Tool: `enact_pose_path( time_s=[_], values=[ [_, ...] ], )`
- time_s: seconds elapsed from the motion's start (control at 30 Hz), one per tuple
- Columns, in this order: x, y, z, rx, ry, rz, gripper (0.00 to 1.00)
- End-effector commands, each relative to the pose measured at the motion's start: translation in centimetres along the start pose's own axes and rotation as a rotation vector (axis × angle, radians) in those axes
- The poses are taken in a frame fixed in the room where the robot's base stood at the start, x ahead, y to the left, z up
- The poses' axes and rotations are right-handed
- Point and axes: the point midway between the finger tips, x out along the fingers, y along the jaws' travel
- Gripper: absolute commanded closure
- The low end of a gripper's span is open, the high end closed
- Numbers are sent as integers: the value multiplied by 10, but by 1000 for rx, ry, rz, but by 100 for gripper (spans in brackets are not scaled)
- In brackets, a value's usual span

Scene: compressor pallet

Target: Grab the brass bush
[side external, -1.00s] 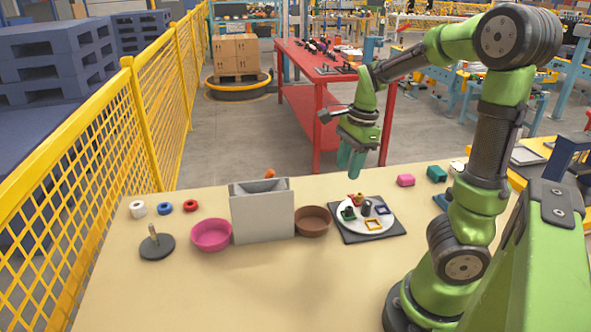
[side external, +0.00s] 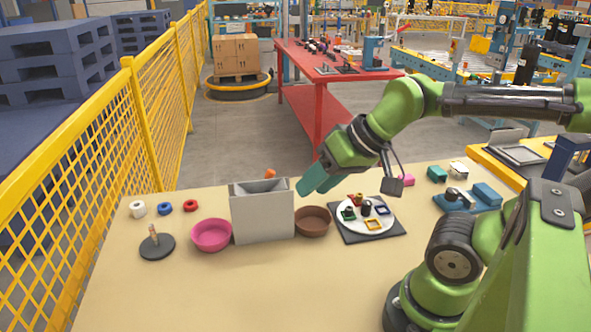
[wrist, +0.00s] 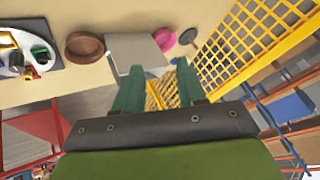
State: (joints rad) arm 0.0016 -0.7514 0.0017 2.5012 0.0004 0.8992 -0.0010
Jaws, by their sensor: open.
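I cannot pick out a brass bush for certain. A small yellow-and-red piece (side external: 356,199) stands at the back of the white round plate (side external: 347,222); it also shows in the wrist view (wrist: 30,73), too small to identify. My gripper (side external: 309,190) is open, with teal fingers, tilted down-left in the air above and behind the brown bowl (side external: 312,222) and right of the grey box (side external: 262,214). In the wrist view the fingers of my gripper (wrist: 158,82) are apart with nothing between them. The plate lies to their left there.
The plate also holds a yellow square frame (side external: 373,225), a blue one (side external: 386,210) and dark pieces. A pink bowl (side external: 211,234), a peg stand (side external: 157,246) and several rings stand left. Blue blocks (side external: 487,194) lie right. The table's front is clear.

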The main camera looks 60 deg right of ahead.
Motion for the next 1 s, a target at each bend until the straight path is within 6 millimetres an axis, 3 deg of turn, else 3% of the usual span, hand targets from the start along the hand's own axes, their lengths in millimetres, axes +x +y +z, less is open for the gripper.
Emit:
enact_pose_path(
  time_s=[0.13, 0.23, 0.57, 0.67, 0.77, 0.9, 1.0],
  values=[
    [0, 0, 0, 1, -1, 0, 58],
    [0, 0, 0, 1, -1, -1, 46],
    [3, 8, -3, 29, -5, 20, 46],
    [12, 32, -17, 124, -25, 85, 46],
    [19, 74, -44, 220, -59, 177, 46],
    [20, 156, -79, 247, -149, 302, 46],
    [14, 220, -90, 210, -240, 360, 46]
  ],
)
